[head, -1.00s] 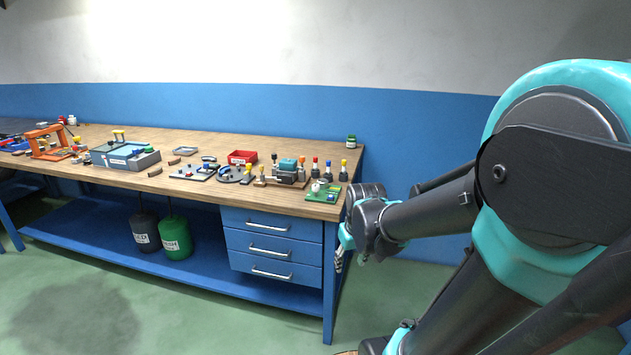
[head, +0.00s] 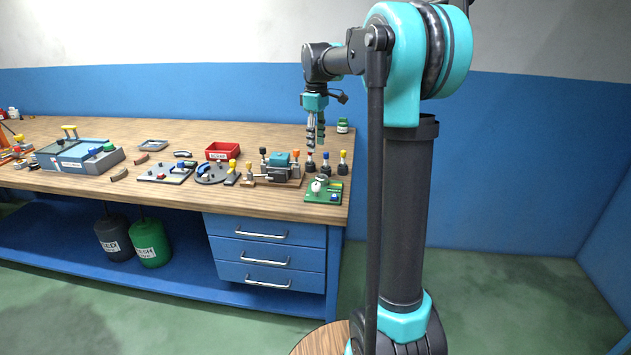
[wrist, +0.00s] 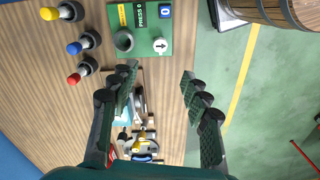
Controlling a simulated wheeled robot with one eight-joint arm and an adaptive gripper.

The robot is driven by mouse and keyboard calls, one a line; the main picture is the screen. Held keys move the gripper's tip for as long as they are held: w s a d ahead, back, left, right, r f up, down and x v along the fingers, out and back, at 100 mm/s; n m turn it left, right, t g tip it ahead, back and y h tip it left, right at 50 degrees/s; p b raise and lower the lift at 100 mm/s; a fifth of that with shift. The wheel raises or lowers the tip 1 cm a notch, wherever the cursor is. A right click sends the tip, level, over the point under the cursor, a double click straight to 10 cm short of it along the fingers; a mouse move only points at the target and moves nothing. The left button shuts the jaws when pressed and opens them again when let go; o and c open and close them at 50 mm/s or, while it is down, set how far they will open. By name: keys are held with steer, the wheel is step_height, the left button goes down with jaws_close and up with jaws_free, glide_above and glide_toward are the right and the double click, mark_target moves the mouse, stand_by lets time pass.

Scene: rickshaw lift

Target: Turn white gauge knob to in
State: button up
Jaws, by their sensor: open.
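The white knob (head: 316,187) sits on the front left of a green board (head: 312,198) near the bench's right end. The green board (wrist: 140,52) there also carries a grey ring, a blue button marked 0 and a black "PRESS" label. My gripper (head: 316,150) points down above the board, its fingers apart and empty. In the wrist view my gripper (wrist: 158,75) has its fingertips below the board's edge in the picture, clear of the knob.
Bottles with red (wrist: 74,79), blue (wrist: 74,48) and yellow (wrist: 48,13) tops stand behind the board. A teal-topped device (head: 280,172) and a red bin (head: 222,151) lie to its left. A round wooden top (head: 318,341) stands in front of the bench.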

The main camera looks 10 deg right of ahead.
mark_target(316, 184)
step_height(316, 184, down, 15)
steer(key=shift+f, duration=0.1)
stand_by(0.3)
steer(key=shift+c, duration=0.4)
jaws_close()
